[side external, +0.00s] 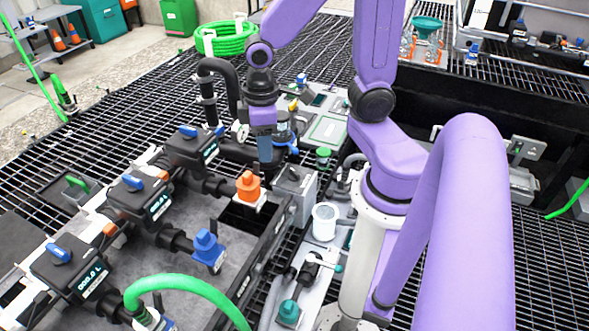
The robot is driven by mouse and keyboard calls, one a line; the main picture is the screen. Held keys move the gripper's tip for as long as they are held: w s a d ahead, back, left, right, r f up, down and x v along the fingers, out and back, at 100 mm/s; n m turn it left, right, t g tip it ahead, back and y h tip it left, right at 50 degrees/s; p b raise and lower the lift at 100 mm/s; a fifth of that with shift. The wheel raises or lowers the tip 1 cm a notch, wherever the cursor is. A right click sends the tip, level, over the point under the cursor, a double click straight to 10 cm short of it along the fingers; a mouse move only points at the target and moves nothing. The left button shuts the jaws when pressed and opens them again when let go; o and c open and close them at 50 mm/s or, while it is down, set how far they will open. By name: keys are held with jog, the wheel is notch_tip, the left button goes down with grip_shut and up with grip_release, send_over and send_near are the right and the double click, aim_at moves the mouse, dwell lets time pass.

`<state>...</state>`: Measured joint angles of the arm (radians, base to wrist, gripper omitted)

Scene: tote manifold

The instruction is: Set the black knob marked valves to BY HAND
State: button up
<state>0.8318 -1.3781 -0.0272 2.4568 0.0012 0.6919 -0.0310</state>
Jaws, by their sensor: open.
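A grey control box (297,190) stands right of the orange fitting (248,186), at the edge of the dark tray. A small dark spot on its top may be the black knob (293,175); it is too small to read any marking or setting. My gripper (265,160) points down just up and left of the box, apart from the knob as far as I can tell. Its fingers are seen edge-on and hold nothing visible. I take it as open.
Several black valve bodies with blue handles (134,181) and displays line the left. A blue fitting (208,248) and green hose (180,283) are in front. A black bent pipe (216,68) rises beside my gripper. A white cup (325,222) stands right of the box.

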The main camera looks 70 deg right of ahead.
jog(key=w+d+f+m, duration=0.3)
jog(key=w+d+m, duration=0.1)
jog(key=w+d, duration=0.15)
jog(key=m, duration=0.9)
send_over(295, 172)
notch_tip(295, 172, down, 10)
notch_tip(295, 172, down, 17)
jog(key=shift+w+d+f, duration=0.1)
jog(key=shift+f, duration=0.05)
grip_shut()
